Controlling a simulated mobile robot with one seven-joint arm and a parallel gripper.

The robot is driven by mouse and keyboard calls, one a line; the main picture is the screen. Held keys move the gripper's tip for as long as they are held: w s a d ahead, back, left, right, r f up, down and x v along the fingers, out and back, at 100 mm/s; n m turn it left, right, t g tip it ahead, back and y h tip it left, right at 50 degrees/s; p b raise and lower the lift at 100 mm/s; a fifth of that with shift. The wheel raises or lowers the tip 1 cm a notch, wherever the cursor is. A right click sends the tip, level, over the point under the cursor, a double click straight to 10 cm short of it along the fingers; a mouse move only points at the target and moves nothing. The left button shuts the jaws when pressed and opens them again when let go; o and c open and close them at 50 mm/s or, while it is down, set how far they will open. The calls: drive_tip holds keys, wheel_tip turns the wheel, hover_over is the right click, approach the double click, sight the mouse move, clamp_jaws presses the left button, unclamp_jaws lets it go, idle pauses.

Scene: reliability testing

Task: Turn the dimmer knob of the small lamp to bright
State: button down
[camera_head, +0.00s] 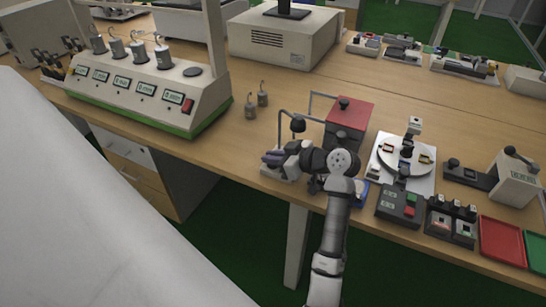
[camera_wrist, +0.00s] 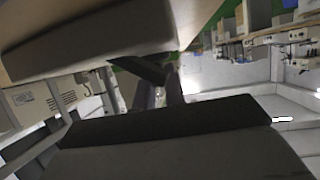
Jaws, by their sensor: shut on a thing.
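The small lamp (camera_head: 298,124) has a dark shade on a thin bent grey stem. It stands near the table's front edge, left of the red box. Its pale base (camera_head: 268,172) shows only partly, behind and below my gripper. My gripper (camera_head: 272,158) is at the lamp's base, its fingers pointing left. In the wrist view the two dark finger pads (camera_wrist: 160,85) fill much of the picture, close together, with dark narrow shapes between them. The dimmer knob is hidden by my gripper in the head view, and I cannot make out its setting.
A red-topped box (camera_head: 349,113) stands close behind my wrist. To the right are a white turntable plate (camera_head: 386,170), a dark button box (camera_head: 399,203) and a red tray (camera_head: 502,241). Two small grey weights (camera_head: 256,103) stand left of the lamp. Table between them is clear.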

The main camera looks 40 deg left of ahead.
drive_tip(key=shift+f, duration=0.1)
drive_tip(key=c, duration=1.5)
unclamp_jaws()
drive_tip(key=shift+o, duration=0.2)
drive_tip(key=b+v, duration=0.2)
drive_tip(key=v, duration=1.2)
